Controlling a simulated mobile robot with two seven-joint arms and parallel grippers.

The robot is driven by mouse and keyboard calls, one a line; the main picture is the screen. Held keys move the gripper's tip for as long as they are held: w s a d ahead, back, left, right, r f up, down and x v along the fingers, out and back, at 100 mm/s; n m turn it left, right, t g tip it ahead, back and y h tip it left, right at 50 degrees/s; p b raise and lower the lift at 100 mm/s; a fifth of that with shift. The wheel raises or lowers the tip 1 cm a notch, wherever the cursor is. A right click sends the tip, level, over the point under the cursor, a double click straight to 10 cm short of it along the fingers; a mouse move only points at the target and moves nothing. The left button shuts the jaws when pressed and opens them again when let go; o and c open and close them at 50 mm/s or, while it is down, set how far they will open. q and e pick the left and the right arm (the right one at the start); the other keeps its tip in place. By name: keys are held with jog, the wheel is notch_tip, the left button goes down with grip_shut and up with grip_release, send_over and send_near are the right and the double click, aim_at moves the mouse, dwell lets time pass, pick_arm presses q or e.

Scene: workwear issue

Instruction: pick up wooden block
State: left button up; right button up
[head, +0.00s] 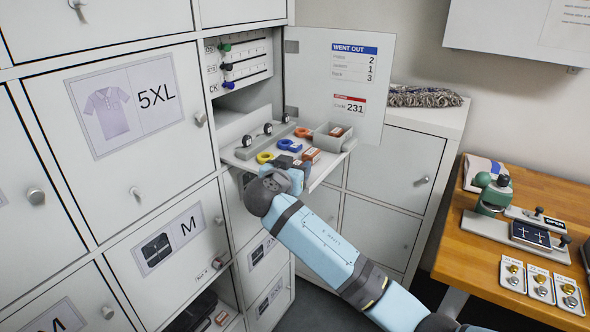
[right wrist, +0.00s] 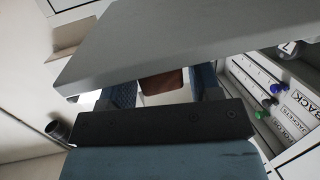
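Small reddish-brown blocks lie on the pull-out shelf (head: 243,163) of the open cabinet; the clearest brown block (head: 311,154) is near the shelf's front right, and I cannot tell for sure which is the wooden one. My right gripper (head: 295,175) is at the shelf's front edge, close to these blocks, and partly hides them. In the right wrist view its two blue fingers (right wrist: 165,92) stand apart, with a brown face (right wrist: 161,80) showing between them. A grey slab covers much of that view, and contact cannot be made out. My left gripper is not in view.
Yellow (head: 264,157), blue (head: 289,145) and orange (head: 303,132) rings and a grey bin (head: 329,139) crowd the shelf. The open cabinet door (head: 338,100) stands behind it at the right. A wooden table (head: 480,255) with a green press (head: 493,195) is farther right.

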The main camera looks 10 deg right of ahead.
jog(key=c, duration=0.8)
jog(key=shift+o, duration=0.2)
